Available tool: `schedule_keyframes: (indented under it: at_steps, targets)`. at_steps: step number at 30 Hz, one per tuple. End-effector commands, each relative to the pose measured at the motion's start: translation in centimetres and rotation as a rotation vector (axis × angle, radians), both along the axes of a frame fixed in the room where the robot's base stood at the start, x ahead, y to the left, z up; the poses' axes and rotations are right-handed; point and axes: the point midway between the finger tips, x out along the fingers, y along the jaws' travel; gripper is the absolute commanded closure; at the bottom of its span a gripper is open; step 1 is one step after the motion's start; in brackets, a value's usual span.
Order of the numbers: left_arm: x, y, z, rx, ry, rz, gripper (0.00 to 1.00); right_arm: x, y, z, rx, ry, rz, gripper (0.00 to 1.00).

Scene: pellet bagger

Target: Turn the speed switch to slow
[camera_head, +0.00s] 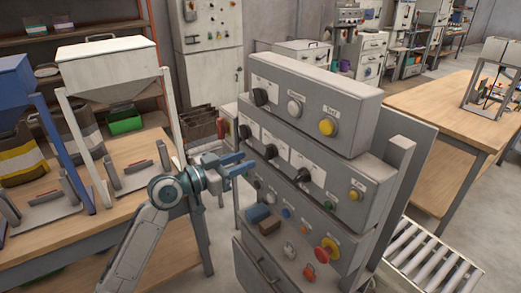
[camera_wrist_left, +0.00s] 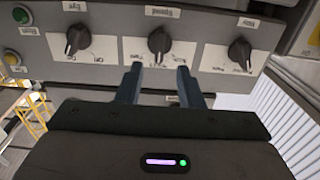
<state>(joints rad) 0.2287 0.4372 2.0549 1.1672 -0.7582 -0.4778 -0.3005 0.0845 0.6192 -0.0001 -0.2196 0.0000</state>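The grey control panel (camera_head: 300,140) has a row of three black turn switches on white plates. The middle switch (camera_wrist_left: 158,42) shows in the left wrist view, and in the head view (camera_head: 270,152). Another switch (camera_wrist_left: 77,38) is to its left and another (camera_wrist_left: 238,52) to its right in the wrist view. My right gripper is out of view.
Above the row is a tier with a black switch (camera_head: 260,97), a white button (camera_head: 294,108) and a yellow button (camera_head: 327,127). Below are coloured buttons and a red mushroom button (camera_head: 326,251). A roller conveyor (camera_head: 435,262) lies right; a wooden bench (camera_head: 40,245) stands left.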

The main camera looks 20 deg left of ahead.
Motion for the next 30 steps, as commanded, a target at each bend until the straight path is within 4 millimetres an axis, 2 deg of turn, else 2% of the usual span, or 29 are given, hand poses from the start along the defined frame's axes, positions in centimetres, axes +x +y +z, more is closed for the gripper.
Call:
schedule_keyframes:
  at_steps: [3,12,25,26,30]
  targets:
    - [1.4,-1.2,0.4,-0.007,0.001,-0.001,0.66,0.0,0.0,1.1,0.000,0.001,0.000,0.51]
    - [4.3,-3.4,0.2,-0.004,0.002,0.000,0.66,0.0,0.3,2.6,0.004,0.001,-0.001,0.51]
    - [5.0,-3.9,-0.1,0.001,0.001,0.000,0.66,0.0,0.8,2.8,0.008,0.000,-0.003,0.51]
    - [5.0,-3.9,-0.1,0.001,0.001,0.000,0.68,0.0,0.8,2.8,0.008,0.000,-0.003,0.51]
    - [5.0,-3.9,0.0,0.001,0.001,0.000,0.96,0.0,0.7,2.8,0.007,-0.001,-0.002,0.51]
